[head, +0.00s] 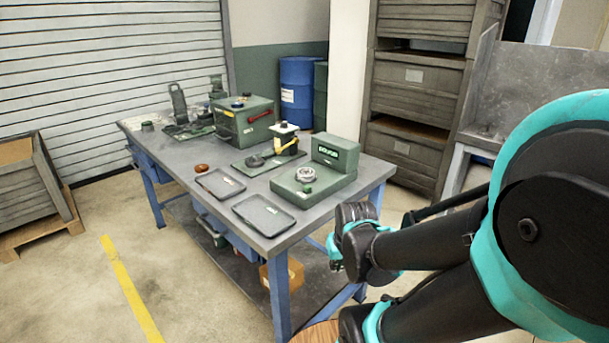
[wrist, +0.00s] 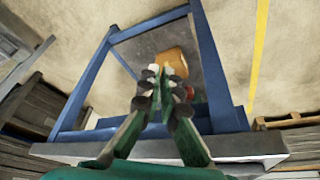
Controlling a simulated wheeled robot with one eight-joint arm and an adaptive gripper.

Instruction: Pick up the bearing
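A silver ring-shaped part, which looks like the bearing (head: 305,174), lies on top of the green machine (head: 325,182) at the near right of the workbench. Its details are too small to make out. It is not visible in the wrist view. My gripper (wrist: 161,72) shows in the wrist view with a narrow gap between its two fingers and nothing held. It is apart from the bearing, near the table's side, and points at the floor and lower shelf. In the head view my arm comes in from the right, and I cannot make out the fingers.
A brown carton (head: 290,271) is on the lower shelf. Wooden crates stand at left and behind.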

